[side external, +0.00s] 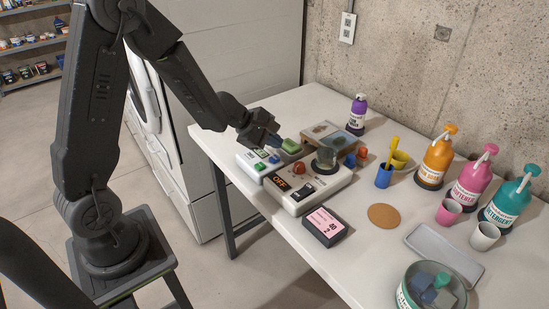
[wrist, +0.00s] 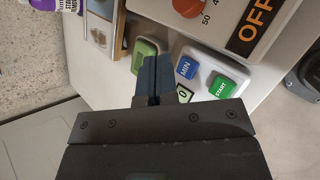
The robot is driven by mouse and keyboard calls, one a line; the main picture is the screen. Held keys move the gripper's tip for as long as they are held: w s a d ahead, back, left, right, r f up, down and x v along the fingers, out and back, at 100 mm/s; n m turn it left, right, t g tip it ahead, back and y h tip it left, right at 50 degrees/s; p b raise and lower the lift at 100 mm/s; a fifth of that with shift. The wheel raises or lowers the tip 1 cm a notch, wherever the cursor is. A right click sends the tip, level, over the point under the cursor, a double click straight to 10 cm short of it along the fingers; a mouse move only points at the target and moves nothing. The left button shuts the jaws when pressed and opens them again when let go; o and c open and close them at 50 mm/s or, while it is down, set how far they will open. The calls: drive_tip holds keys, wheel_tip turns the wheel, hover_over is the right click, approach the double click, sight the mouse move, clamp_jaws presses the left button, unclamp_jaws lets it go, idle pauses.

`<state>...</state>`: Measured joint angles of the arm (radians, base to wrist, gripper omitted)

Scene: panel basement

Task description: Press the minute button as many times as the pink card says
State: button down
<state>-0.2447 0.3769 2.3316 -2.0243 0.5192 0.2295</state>
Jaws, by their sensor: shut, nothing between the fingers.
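The minute button is the blue MIN button (wrist: 187,68) on a white timer panel, next to a green START button (wrist: 222,87). A small display (wrist: 183,93) beside them shows a 0, partly hidden by my gripper. In the side view the white timer (side external: 248,166) stands at the table's left edge, with the blue button (side external: 274,159) small on it. The pink card (side external: 325,222) is on a dark block in front; its print is too small to read surely. My gripper (wrist: 152,62) is shut and empty, above the panel, left of the MIN button in the wrist view.
A white device (side external: 310,190) with an OFF label, red knob and black switch adjoins the timer. A green block (side external: 290,147) lies close to my gripper. Cups, bottles, a tray and a bowl (side external: 434,290) stand right. The table around the brown disc (side external: 384,216) is mostly clear.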

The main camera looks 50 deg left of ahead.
sight(274, 159)
drive_tip(key=shift+f, duration=1.05)
drive_tip(key=shift+f, duration=0.15)
idle(1.2)
drive_tip(key=shift+f, duration=0.25)
drive_tip(key=shift+f, duration=0.45)
idle(0.9)
drive_tip(key=shift+r, duration=0.85)
drive_tip(key=shift+r, duration=0.1)
drive_tip(key=shift+r, duration=2.45)
drive_tip(key=shift+r, duration=0.1)
idle(0.5)
